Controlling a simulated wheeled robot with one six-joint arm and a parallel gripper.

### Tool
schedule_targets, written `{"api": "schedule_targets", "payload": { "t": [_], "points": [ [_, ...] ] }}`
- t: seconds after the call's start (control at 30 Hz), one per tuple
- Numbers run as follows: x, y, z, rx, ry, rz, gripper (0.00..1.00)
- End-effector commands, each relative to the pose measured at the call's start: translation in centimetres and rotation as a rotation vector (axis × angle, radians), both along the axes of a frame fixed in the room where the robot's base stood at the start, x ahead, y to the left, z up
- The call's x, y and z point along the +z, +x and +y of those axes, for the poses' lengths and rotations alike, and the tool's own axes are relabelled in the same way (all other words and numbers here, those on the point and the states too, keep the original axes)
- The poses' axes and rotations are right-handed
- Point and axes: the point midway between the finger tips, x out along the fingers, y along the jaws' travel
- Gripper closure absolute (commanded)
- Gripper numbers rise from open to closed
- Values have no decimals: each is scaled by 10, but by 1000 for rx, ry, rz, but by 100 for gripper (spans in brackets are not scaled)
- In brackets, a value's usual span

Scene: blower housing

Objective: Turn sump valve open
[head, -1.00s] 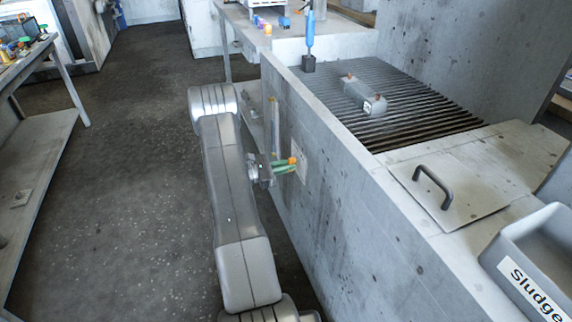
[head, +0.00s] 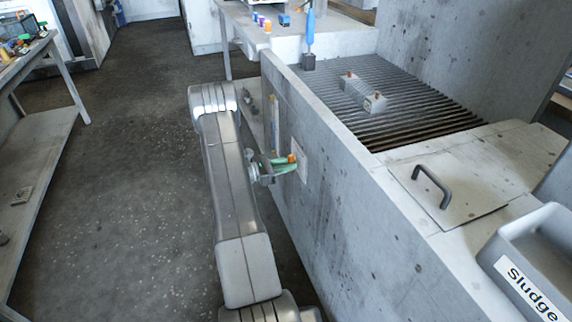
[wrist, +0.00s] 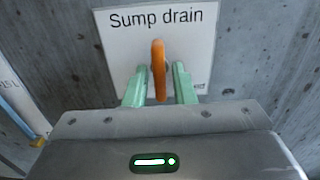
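The sump valve handle (wrist: 158,70) is a narrow orange lever in front of a white "Sump drain" plate (wrist: 185,28) on the concrete wall. It looks upright in the wrist view. In the head view its orange end (head: 291,158) shows at the side of the grey housing. My gripper (wrist: 159,84) has two green fingers, one on each side of the lever, with a small gap visible on both sides. In the head view my gripper (head: 284,165) reaches right to the wall. The valve body behind the lever is hidden.
The concrete housing (head: 350,205) stands right of my arm, with a slatted grating (head: 410,105), a handled lid (head: 455,190) and a grey "Sludge" bin (head: 540,260) on top. A blue-handled tool (head: 310,30) stands at its far corner. Open floor (head: 110,190) lies left.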

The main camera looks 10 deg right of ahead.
Motion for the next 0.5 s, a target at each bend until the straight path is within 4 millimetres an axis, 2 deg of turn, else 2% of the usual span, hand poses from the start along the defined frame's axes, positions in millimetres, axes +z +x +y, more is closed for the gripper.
{"api": "schedule_targets", "payload": {
  "t": [0.33, 0.5],
  "points": [
    [1, 0, 1, 1, 0, -3, 66],
    [1, -2, 16, 4, 0, -3, 66]
  ]
}}
